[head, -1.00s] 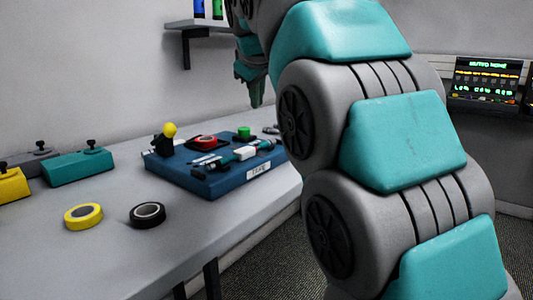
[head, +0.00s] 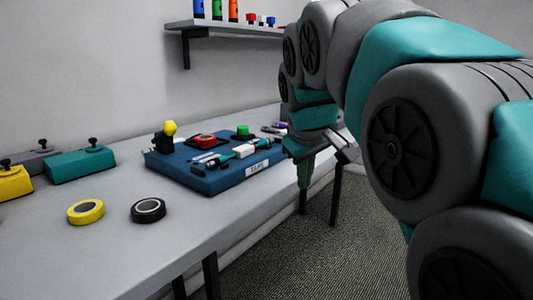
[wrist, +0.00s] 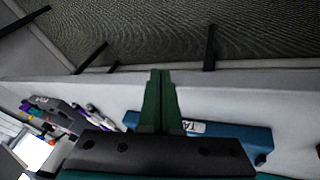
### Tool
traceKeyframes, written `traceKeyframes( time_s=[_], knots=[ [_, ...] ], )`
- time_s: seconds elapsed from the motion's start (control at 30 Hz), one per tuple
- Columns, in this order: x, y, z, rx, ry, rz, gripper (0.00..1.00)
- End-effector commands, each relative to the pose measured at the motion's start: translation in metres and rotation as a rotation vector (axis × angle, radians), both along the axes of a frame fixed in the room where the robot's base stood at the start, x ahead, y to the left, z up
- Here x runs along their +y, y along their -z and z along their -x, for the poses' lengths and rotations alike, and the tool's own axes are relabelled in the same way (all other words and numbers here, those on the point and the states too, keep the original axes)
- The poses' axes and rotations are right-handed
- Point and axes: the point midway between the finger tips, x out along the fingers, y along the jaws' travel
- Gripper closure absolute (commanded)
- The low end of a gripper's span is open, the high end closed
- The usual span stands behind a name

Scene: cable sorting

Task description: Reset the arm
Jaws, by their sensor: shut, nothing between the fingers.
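My gripper (head: 305,172) hangs pointing down in the head view, just off the table's front edge, to the right of the blue board. In the wrist view my gripper (wrist: 161,75) has its green fingers together, with nothing between them. The fingers point out past the table edge over the carpeted floor. My teal and grey arm fills the right side of the head view and hides what is behind it.
A blue board (head: 215,181) with a red item, a green knob and tools sits on the table (head: 120,245). Yellow tape (head: 86,211) and black tape (head: 148,210) lie in front. Teal (head: 80,165) and yellow boxes stand left. A wall shelf (head: 215,25) holds bottles.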

Motion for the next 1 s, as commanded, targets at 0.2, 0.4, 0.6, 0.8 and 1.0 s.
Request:
traceKeyframes(
  time_s=[0.2, 0.4, 0.6, 0.8, 1.0],
  knots=[
    [-0.038, 0.077, 0.07, 0.165, 0.147, -0.042, 1.0],
    [-0.06, 0.145, 0.145, 0.307, 0.28, -0.082, 1.0],
    [-0.072, 0.209, 0.229, 0.451, 0.416, -0.114, 1.0],
    [-0.075, 0.252, 0.294, 0.552, 0.517, -0.133, 1.0],
    [-0.074, 0.268, 0.32, 0.59, 0.556, -0.138, 1.0]
  ],
)
